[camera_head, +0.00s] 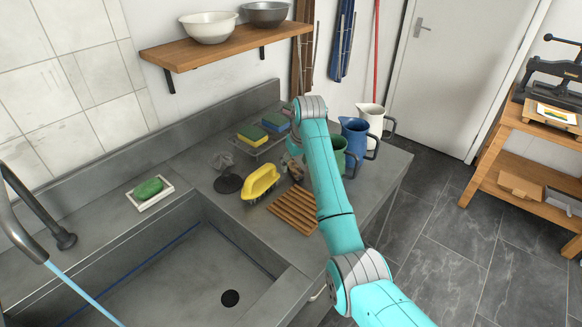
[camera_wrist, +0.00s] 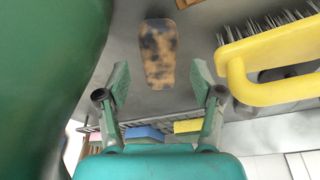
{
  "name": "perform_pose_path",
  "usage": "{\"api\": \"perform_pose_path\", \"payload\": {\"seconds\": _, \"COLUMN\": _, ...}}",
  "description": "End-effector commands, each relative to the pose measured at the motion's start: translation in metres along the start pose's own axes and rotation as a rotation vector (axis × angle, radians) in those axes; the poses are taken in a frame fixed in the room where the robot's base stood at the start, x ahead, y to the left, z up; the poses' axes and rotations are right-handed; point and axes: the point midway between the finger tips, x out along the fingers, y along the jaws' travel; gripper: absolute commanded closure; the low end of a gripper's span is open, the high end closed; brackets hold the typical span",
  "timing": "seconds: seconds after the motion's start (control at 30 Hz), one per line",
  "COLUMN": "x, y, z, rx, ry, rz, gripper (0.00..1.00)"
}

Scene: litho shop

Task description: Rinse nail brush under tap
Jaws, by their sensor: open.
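A small oblong wooden piece with dark blotches (camera_wrist: 158,52), apparently the nail brush, lies on the grey counter. No bristles show on it. In the head view it seems to be the brownish piece (camera_head: 292,168) left of my arm. My gripper (camera_wrist: 160,75) is open and empty, its two fingers apart with the piece ahead between them. My arm mostly hides the gripper in the head view. The tap (camera_head: 28,222) stands at the left over the grey sink (camera_head: 190,285), with a light blue stream (camera_head: 85,293) running from it.
A yellow handled brush (camera_head: 260,184) lies close left of my gripper; a slatted wooden rack (camera_head: 295,208) lies in front. A green jug (camera_head: 338,155) and blue jug (camera_head: 355,138) stand close right. Sponges (camera_head: 252,134) lie behind, green soap (camera_head: 148,189) by the sink.

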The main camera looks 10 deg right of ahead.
Motion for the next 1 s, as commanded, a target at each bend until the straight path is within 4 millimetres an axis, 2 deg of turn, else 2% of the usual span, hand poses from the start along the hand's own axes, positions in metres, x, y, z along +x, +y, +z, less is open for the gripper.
{"api": "perform_pose_path", "payload": {"seconds": 0.13, "x": 0.0135, "y": 0.001, "z": 0.0078, "rx": 0.001, "ry": 0.0, "rz": 0.0, "gripper": 0.33}}
{"api": "perform_pose_path", "payload": {"seconds": 0.37, "x": 0.0143, "y": 0.001, "z": 0.0081, "rx": 0.0, "ry": 0.001, "rz": 0.0, "gripper": 0.33}}
{"api": "perform_pose_path", "payload": {"seconds": 0.6, "x": 0.0143, "y": 0.001, "z": 0.008, "rx": 0.001, "ry": 0.0, "rz": 0.0, "gripper": 0.93}}
{"api": "perform_pose_path", "payload": {"seconds": 0.63, "x": 0.0143, "y": 0.001, "z": 0.008, "rx": 0.001, "ry": 0.0, "rz": 0.0, "gripper": 0.97}}
{"api": "perform_pose_path", "payload": {"seconds": 0.87, "x": 0.014, "y": 0.0009, "z": 0.0079, "rx": 0.0, "ry": 0.0, "rz": 0.0, "gripper": 1.0}}
{"api": "perform_pose_path", "payload": {"seconds": 1.0, "x": 0.0062, "y": 0.001, "z": 0.0051, "rx": 0.0, "ry": 0.002, "rz": 0.0, "gripper": 1.0}}
